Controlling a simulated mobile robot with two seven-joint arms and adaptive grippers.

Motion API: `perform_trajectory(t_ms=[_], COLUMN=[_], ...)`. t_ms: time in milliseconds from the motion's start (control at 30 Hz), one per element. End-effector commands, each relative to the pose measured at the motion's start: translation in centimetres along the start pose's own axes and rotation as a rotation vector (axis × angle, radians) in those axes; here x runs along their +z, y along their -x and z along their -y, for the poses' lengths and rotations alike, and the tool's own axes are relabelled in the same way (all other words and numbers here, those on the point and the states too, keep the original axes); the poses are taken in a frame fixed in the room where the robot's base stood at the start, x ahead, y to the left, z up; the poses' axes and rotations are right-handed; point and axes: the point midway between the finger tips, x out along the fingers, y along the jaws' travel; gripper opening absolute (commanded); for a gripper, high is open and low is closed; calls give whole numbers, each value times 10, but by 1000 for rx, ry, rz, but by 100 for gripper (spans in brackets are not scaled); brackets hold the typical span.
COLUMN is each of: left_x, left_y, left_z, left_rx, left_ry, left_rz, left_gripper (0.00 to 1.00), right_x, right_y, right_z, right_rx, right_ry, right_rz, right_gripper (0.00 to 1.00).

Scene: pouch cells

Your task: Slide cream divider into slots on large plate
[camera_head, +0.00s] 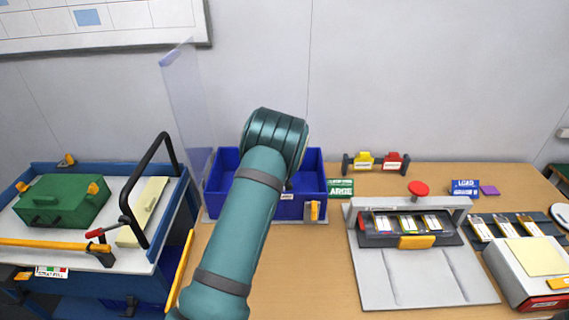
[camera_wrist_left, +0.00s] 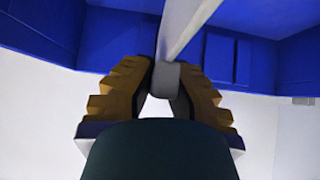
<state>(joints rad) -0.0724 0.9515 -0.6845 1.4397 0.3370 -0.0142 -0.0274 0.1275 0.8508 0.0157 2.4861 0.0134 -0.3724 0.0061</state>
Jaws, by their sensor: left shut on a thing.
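In the left wrist view, my left gripper (camera_wrist_left: 166,80) is shut on a rounded grey grip (camera_wrist_left: 164,82) joined to a pale bar (camera_wrist_left: 183,25). My right gripper is out of view.
A green case (camera_head: 65,200) and a black hoop (camera_head: 155,170) stand on the cart. A clear upright panel (camera_head: 183,105) rises left of the bin. A red knob (camera_head: 418,188) tops the fixture behind the grey plate.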

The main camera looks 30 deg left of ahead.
Motion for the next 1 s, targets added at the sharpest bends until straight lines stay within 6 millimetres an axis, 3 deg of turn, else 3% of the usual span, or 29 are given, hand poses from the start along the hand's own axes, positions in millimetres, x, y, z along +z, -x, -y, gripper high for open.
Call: perform_trajectory(t_ms=[433,500,533,867,1000], left_x=[8,7,7,7,6], left_y=[-8,-7,-7,-6,7], left_z=[0,0,0,0,-1], left_rx=[0,0,0,0,1], left_ry=[0,0,0,0,0], left_rz=[-1,-1,-1,0,-1], left_gripper=[0,32,39,39,39], right_x=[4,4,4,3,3], right_y=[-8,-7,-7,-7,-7], right_z=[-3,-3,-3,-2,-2], right_rx=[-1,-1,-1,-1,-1], right_ry=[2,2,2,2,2], right_rz=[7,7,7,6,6], right_gripper=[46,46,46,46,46])
